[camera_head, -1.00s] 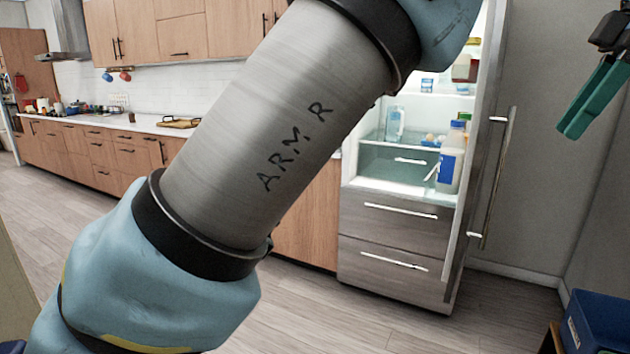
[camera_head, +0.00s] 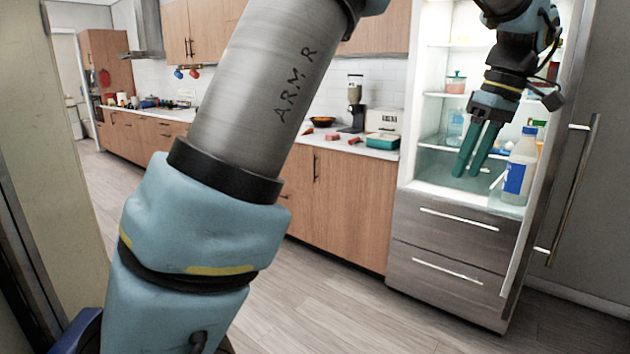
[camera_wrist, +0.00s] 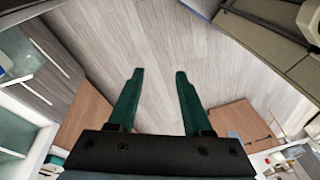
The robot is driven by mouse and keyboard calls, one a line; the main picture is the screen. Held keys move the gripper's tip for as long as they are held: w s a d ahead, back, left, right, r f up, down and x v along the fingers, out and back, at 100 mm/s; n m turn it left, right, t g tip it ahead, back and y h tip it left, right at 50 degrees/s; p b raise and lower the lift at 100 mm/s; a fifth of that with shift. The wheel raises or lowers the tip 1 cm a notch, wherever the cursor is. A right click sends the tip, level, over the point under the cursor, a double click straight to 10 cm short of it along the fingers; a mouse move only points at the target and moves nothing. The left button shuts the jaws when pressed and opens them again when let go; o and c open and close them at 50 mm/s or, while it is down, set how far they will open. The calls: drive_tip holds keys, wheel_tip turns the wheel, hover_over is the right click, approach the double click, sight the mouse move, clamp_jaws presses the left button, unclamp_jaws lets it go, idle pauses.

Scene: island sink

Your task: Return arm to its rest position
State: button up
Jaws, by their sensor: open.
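My gripper (camera_head: 477,150) has two green fingers pointing down. In the head view it appears in front of the open fridge (camera_head: 402,212), at the upper right. In the wrist view the fingers of my gripper (camera_wrist: 158,80) are spread apart with only wood floor between and beyond them. It is open and holds nothing. My large grey and blue arm crosses the left and middle of the head view and hides part of the counter behind it.
The fridge door with a long handle (camera_head: 572,190) stands open at the right. A white bottle with a blue label (camera_head: 518,168) is by the door. Wood cabinets (camera_head: 340,205) and a counter with a coffee grinder (camera_head: 355,100) line the back. The floor (camera_head: 330,305) in front is clear.

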drive_tip(key=w+a+f+m+h, duration=0.1)
drive_tip(key=w+a+f, duration=0.15)
drive_tip(key=a, duration=0.45)
drive_tip(key=w+a+f+m, duration=0.1)
drive_tip(key=w+a+f, duration=0.1)
drive_tip(key=a+f, duration=0.3)
drive_tip(key=w+a+f+m+h, duration=0.1)
drive_tip(key=w+a+f, duration=0.15)
drive_tip(key=a, duration=0.55)
drive_tip(key=s+a+f+m, duration=0.1)
drive_tip(key=s+a+f, duration=0.2)
drive_tip(key=a, duration=0.6)
drive_tip(key=s+a+f+m, duration=0.1)
drive_tip(key=s+a+f, duration=0.3)
drive_tip(key=a, duration=0.5)
drive_tip(key=shift+s+a+f+m, duration=0.2)
drive_tip(key=shift+a+f+m, duration=0.2)
drive_tip(key=shift+f, duration=0.15)
